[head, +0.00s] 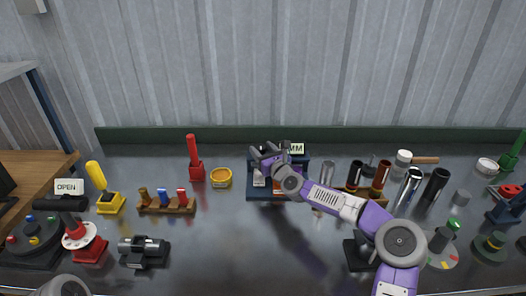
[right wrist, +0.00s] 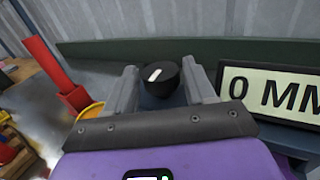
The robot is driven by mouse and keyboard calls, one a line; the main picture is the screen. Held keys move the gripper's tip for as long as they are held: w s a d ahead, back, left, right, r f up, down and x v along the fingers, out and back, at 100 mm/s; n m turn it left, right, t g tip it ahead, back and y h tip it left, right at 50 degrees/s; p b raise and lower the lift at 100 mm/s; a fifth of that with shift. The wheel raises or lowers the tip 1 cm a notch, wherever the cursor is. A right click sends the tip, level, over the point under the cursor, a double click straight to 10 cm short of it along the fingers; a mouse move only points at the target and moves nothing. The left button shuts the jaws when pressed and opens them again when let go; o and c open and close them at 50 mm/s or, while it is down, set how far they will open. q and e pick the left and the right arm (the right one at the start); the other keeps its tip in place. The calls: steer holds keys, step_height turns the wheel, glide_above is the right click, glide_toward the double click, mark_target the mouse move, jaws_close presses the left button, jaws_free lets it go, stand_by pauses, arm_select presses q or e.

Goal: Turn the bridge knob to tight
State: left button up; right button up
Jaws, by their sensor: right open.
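A round black knob (right wrist: 160,78) with a white mark on its top shows in the right wrist view. It stands between the two fingers of my right gripper (right wrist: 158,88), which is open, with a finger on each side. I cannot tell whether either finger touches it. In the head view my right gripper (head: 266,153) is over the back of a dark blue bridge-like stand (head: 255,193), and the gripper hides the knob there. A sign reading "0 MM" (right wrist: 275,92) is right of the knob; part of it shows in the head view (head: 297,149). My left gripper is not in view.
A red upright lever (head: 194,160) and a yellow round dish (head: 221,178) stand left of the stand. Several dark and metal cylinders (head: 381,178) stand to its right. A green ledge (head: 200,136) runs along the back. The middle front of the table is clear.

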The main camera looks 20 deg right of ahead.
steer(key=c, duration=0.8)
